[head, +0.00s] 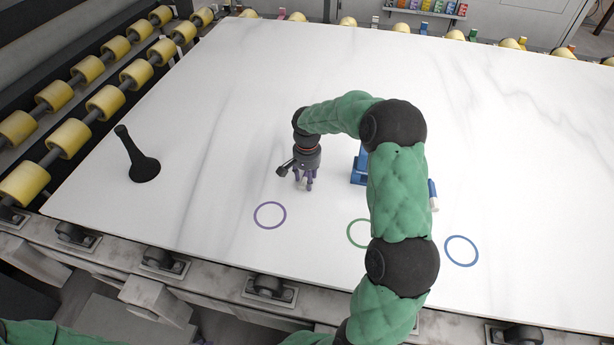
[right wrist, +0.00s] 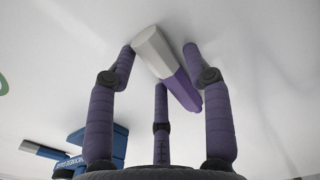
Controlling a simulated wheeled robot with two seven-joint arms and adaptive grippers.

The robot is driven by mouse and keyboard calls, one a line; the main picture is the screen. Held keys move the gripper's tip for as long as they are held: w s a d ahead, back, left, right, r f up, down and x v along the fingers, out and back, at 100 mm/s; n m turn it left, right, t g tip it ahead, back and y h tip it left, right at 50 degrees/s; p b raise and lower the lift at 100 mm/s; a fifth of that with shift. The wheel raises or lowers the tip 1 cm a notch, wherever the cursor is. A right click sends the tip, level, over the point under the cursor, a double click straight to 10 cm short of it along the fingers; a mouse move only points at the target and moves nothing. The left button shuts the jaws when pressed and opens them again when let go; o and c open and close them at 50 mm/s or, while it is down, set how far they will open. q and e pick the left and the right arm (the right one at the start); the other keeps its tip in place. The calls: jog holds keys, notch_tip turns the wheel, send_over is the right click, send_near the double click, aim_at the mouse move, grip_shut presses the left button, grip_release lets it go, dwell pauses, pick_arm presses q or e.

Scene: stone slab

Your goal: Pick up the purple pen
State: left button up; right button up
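The purple pen (right wrist: 172,68), with a white body and purple cap, lies slantwise between the three fingers of my right gripper (right wrist: 160,50) in the right wrist view. The side fingertips stand apart on either side of it, the left one close to the white part. The third finger is behind the cap end. I see no firm grip on the pen. In the head view the right gripper (head: 304,183) points down low over the slab, and its fingers mostly hide the pen. My left gripper is out of view.
A purple ring (head: 270,215), a partly hidden green ring (head: 353,236) and a blue ring (head: 461,251) mark the white slab (head: 480,130). A blue object (head: 358,172) stands right of the gripper. A blue pen (head: 433,195) is partly behind my arm. A black cone-like object (head: 143,167) stands left.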

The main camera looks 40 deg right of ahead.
jog(key=c, duration=0.5)
jog(key=shift+c, duration=0.2)
